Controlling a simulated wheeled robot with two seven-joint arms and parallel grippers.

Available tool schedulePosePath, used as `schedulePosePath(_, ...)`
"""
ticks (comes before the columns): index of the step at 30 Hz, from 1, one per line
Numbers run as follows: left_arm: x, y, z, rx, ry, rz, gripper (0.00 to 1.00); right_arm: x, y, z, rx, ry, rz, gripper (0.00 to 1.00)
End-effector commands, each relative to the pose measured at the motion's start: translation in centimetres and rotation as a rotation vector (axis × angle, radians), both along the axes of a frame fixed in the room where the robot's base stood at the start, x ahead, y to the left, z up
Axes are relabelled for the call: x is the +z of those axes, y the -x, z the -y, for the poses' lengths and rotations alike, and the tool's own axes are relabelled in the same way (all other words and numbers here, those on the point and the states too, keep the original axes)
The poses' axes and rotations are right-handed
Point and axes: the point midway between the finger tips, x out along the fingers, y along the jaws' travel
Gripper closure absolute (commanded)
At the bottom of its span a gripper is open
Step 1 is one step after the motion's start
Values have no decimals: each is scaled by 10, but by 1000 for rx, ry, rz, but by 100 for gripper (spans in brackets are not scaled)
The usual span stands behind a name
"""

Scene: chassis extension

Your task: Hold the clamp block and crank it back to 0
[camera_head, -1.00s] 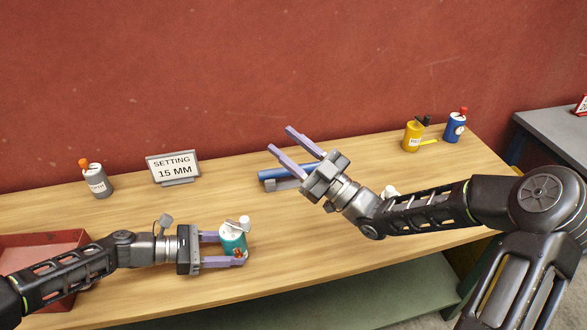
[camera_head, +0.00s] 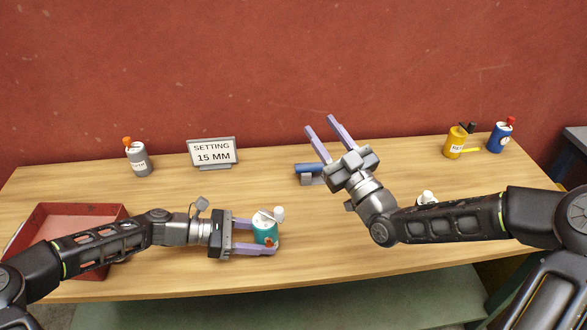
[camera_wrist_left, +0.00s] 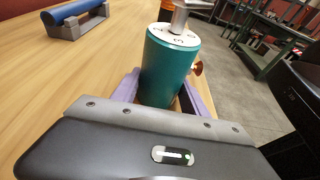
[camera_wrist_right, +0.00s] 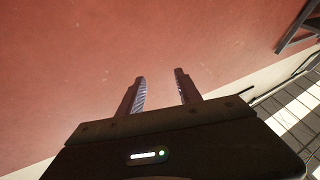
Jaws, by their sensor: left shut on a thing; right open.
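A teal cylinder (camera_head: 265,232) with a white marked top and a metal crank piece appears to be the clamp block. It stands upright over the front middle of the table. My left gripper (camera_head: 272,238) is shut around its sides. The left wrist view shows the teal cylinder (camera_wrist_left: 168,68) between the fingers, with marks on its white top and an orange-brown knob at its right side. My right gripper (camera_head: 320,124) is open and empty, raised near the back of the table, fingers pointing up and away. The right wrist view shows only wall between its fingers (camera_wrist_right: 160,92).
A blue tube on a grey cradle (camera_head: 308,169) lies behind my right gripper. A sign (camera_head: 213,153) reads "SETTING 15 MM". A red tray (camera_head: 60,214) is at left.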

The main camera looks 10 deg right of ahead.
Motion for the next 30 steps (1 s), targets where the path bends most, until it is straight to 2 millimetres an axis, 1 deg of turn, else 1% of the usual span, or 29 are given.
schedulePosePath(2,0,0,0,0,1,0,71,-11,-10,3,-3,-13,-63,59)
schedulePosePath(5,0,0,0,0,1,0,71,-34,-27,8,-8,-46,-199,59)
schedulePosePath(8,0,0,0,0,1,0,71,-66,-45,16,-16,-110,-390,59)
schedulePosePath(9,0,0,0,0,1,0,71,-81,-51,19,-21,-146,-479,59)
schedulePosePath(11,0,0,0,0,1,0,71,-105,-57,24,-31,-211,-623,59)
schedulePosePath(12,0,0,0,0,1,0,71,-121,-59,26,-37,-261,-723,59)
schedulePosePath(14,0,0,0,0,1,0,71,-143,-60,28,-47,-343,-875,59)
schedulePosePath(15,0,0,0,0,1,0,71,-156,-57,28,-52,-403,-978,59)
schedulePosePath(16,0,0,0,0,1,0,71,-165,-55,27,-56,-449,-1053,59)
schedulePosePath(18,0,0,0,0,1,0,71,-183,-46,22,-61,-561,-1229,59)
schedulePosePath(19,0,0,0,0,1,0,71,-189,-41,19,-63,-610,-1304,59)
schedulePosePath(22,0,0,0,0,1,0,71,-201,-20,5,-61,-775,-1550,59)
schedulePosePath(25,0,0,0,0,1,0,71,-198,5,-13,-47,-939,-1796,59)
schedulePosePath(26,0,0,0,0,1,0,71,-195,13,-20,-39,-983,-1870,59)
schedulePosePath(28,0,0,0,0,1,0,71,-182,31,-35,-17,-1086,-2043,59)
schedulePosePath(29,0,0,0,0,1,0,71,-175,39,-41,-5,-1125,-2119,59)
schedulePosePath(30,0,0,0,0,1,0,71,-163,50,-48,12,-1171,-2216,59)
